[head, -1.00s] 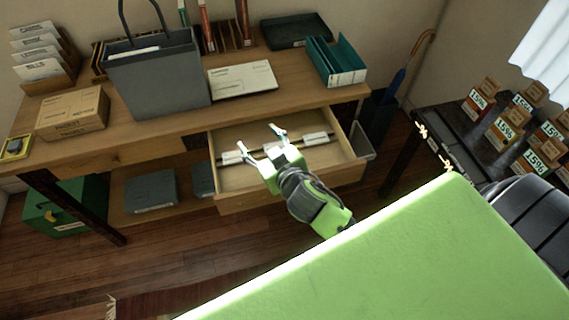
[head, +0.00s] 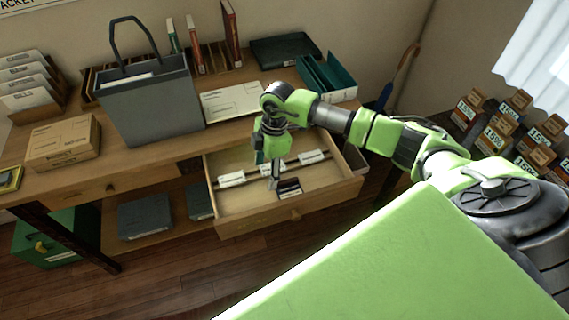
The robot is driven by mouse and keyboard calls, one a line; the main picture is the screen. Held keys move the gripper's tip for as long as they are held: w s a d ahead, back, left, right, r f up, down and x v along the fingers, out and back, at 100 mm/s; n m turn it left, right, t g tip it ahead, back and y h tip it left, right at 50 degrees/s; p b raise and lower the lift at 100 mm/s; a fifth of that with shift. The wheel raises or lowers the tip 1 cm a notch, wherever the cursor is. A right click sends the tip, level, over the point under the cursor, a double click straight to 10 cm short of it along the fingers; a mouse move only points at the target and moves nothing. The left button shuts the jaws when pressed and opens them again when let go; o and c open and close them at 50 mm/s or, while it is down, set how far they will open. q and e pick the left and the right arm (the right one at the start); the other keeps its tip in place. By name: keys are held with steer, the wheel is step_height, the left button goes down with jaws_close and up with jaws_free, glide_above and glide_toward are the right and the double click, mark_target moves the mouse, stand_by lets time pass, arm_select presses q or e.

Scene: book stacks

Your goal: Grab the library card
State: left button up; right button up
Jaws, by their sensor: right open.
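The desk drawer (head: 235,210) is pulled open. A small dark card with a pale stripe (head: 289,188) lies in its front part; I take it for the library card, though its print is too small to read. My right gripper (head: 273,172) points down into the drawer, open, with its fingertips just left of and behind the dark card. I cannot tell whether a finger touches it. White label strips (head: 312,157) sit along a divider across the drawer, partly hidden by the gripper. My left gripper is not in view.
On the desk stand a grey tote bag (head: 150,105), a cardboard box (head: 63,142), a white parcel (head: 230,103) and a teal file holder (head: 326,78). A dark table with several price-tagged items (head: 495,135) stands at the right. The drawer's front-left floor is clear.

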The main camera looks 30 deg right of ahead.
steer(key=m+h, duration=0.1)
steer(key=h, duration=0.1)
glide_above(280, 192)
steer(key=f+b, duration=0.7)
steer(key=f, duration=0.1)
steer(key=shift+d, duration=0.3)
steer(key=f+b, duration=0.5)
steer(key=shift+a+f, duration=0.1)
steer(key=shift+a, duration=0.25)
